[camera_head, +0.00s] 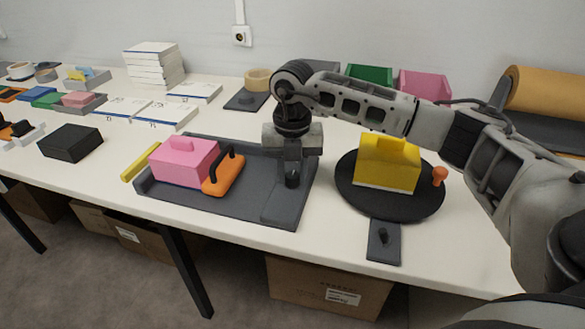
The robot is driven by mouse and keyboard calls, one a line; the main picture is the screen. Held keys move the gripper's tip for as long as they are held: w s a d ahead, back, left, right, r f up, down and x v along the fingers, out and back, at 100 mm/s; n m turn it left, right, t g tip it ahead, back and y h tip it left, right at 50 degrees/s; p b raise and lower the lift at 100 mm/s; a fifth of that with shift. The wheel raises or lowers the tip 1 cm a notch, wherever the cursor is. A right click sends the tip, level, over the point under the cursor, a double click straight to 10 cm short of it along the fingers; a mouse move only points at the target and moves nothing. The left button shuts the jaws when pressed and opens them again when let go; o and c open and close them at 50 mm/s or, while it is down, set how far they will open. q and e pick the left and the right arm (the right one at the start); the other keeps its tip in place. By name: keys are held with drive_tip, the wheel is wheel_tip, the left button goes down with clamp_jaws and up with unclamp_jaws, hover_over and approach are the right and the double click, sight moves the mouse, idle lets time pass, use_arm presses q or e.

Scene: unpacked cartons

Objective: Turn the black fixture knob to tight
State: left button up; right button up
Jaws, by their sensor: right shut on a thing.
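A dark grey fixture tray (245,208) lies on the white table and holds a pink block (183,161) with an orange clamp-like piece (223,176) at its right side. My right gripper (292,174) points down over the tray's right part and is shut. The black knob (292,181) shows at its fingertips, between the fingers and mostly hidden by them. I cannot read the knob's setting. My left gripper is not in view.
Right of the tray, a black round turntable (350,196) bears a yellow block (388,164), with an orange knob (439,175) at its edge. A dark plate with a small black knob (383,237) lies in front. A black box (70,142) stands left; bins and books stand behind.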

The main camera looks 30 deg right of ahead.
sight(292, 175)
drive_tip(key=shift+r+m, duration=0.1)
drive_tip(key=shift+m, duration=0.2)
drive_tip(key=o, duration=1)
wheel_tip(292, 175, up, 16)
drive_tip(key=shift+f+p, duration=0.1)
drive_tip(key=shift+p, duration=0.35)
